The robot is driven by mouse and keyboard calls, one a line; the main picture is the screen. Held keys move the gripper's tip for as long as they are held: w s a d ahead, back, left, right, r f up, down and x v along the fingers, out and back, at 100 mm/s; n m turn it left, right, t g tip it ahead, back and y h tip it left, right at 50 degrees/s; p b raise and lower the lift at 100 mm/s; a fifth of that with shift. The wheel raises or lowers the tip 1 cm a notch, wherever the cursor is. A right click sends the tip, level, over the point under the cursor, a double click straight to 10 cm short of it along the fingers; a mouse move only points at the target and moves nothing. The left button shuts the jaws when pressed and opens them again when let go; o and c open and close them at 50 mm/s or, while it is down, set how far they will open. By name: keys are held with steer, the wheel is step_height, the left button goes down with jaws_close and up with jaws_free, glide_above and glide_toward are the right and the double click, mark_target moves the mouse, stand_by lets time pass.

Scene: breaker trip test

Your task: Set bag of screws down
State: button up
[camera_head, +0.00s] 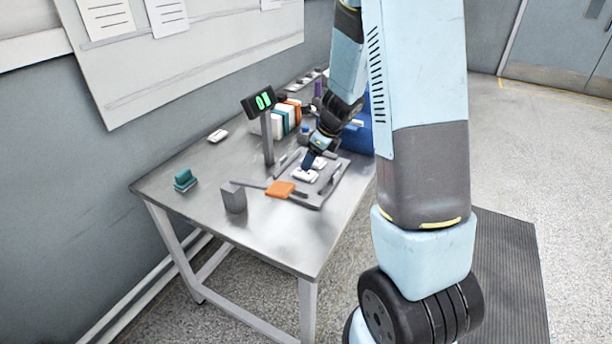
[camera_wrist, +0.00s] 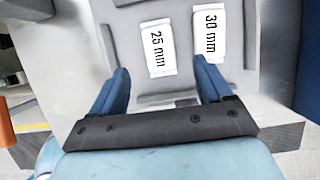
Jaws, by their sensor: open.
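Two white packets, which look like the bags of screws, lie flat side by side on a grey tray (camera_head: 313,201). In the wrist view one is marked "25 mm" (camera_wrist: 158,48) and the other "30 mm" (camera_wrist: 210,35). My gripper (camera_wrist: 161,70) is open, with its blue fingers spread and nothing held between them. The 25 mm bag lies beyond the gap between the fingers, and the 30 mm bag is beside the right finger. In the head view my gripper (camera_head: 308,164) is low over the tray, partly hiding the bags (camera_head: 304,176). Contact with the bags cannot be told.
An orange block (camera_head: 280,189) lies at the tray's near left edge, with a grey block (camera_head: 233,197) left of it. A display post (camera_head: 267,140) stands behind. A teal item (camera_head: 185,180) sits far left. The table's front (camera_head: 290,240) is clear.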

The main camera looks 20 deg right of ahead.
mark_target(304, 175)
steer(key=shift+x, duration=3.35)
steer(key=shift+a+r, duration=0.1)
steer(key=c, duration=1.3)
